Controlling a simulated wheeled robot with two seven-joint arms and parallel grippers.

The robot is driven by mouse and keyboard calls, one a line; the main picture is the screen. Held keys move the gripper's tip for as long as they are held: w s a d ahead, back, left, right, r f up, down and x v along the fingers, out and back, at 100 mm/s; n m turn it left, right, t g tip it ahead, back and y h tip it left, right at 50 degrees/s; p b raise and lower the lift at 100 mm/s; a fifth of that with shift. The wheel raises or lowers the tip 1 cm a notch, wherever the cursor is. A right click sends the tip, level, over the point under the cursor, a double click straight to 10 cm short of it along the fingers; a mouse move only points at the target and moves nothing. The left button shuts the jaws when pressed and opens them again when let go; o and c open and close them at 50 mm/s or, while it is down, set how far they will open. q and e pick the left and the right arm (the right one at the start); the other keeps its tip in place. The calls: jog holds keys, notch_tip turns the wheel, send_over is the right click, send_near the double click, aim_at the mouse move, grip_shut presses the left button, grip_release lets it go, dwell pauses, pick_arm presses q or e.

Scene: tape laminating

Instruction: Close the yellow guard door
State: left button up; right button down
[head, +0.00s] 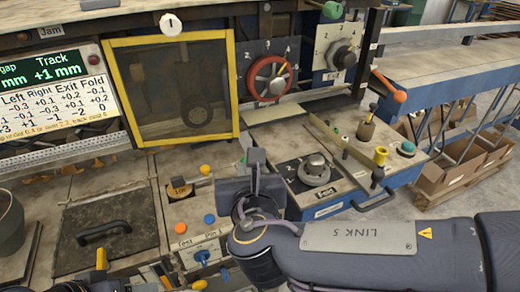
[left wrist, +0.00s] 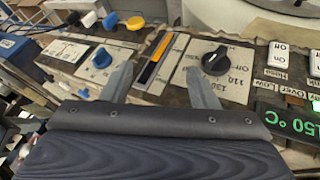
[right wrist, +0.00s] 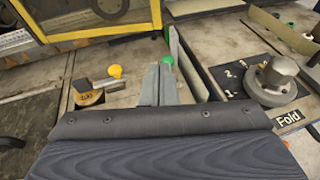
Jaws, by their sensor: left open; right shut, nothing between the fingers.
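The yellow guard door (head: 175,75) is a yellow-framed mesh panel at the back left of the machine in the head view. A dark round part shows dimly through its mesh. Its yellow frame also crosses the top left of the right wrist view (right wrist: 105,33). I cannot tell whether it is fully flush. My right gripper (head: 257,158) is shut and empty, in front of the door's lower right corner and apart from it. Its closed fingertips show in the right wrist view (right wrist: 159,72). My left gripper (left wrist: 160,80) is open and empty over a panel of switches and a black knob.
A red handwheel (head: 270,77) is right of the door. A grey knob (head: 315,170) and an orange-tipped lever (head: 398,96) stand further right. A black-handled hatch (head: 105,228) lies below the door. A display board (head: 50,85) is at the left.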

aim_at(238, 137)
jog(key=x, duration=0.4)
jog(key=p+x, duration=0.1)
jog(key=x, duration=0.3)
jog(key=r+x, duration=0.1)
jog(key=x, duration=0.3)
jog(key=shift+w+f, duration=0.1)
jog(key=shift+w, duration=0.55)
jog(key=x, duration=0.3)
jog(key=shift+w+r, duration=0.3)
jog(key=shift+w, duration=0.05)
jog(key=shift+s+r, duration=0.1)
